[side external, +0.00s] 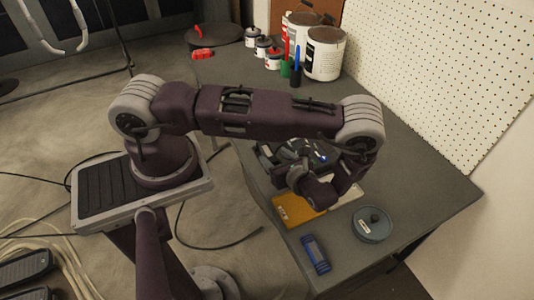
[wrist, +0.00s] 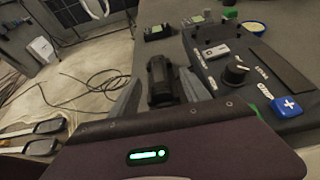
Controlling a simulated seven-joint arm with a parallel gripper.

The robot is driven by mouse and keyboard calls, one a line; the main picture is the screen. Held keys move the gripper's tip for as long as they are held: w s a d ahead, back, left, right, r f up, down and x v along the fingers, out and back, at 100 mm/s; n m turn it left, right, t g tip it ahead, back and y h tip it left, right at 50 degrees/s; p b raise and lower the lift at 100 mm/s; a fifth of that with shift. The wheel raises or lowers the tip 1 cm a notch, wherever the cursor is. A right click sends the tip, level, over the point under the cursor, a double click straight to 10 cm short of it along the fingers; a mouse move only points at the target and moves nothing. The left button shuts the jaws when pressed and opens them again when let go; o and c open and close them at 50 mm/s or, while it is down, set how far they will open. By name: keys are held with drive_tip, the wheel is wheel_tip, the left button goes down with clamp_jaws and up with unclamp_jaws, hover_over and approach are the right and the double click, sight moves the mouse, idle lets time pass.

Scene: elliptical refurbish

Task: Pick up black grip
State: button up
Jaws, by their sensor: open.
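A black grip-like object (wrist: 160,82) lies between the two grey fingers of my gripper (wrist: 163,76) in the wrist view. It is dark and longish, with a narrower far end. My gripper is open, with one finger on each side of the object. I cannot tell whether either finger touches it. In the side external view my gripper (side external: 298,176) is low over the near left part of the table, and my own arm partly hides the area. The black object cannot be made out clearly there.
A black panel (wrist: 262,78) with a knob and blue cross button stands close right of the gripper. An orange flat item (side external: 290,212), blue device (side external: 315,253) and round grey tin (side external: 373,223) lie on the table (side external: 425,180). Paint cans (side external: 324,53) stand at the back.

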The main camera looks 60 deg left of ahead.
sight(269, 154)
drive_tip(key=x, duration=0.4)
drive_tip(key=shift+s+a+f, duration=0.15)
drive_tip(key=shift+f, duration=0.2)
clamp_jaws()
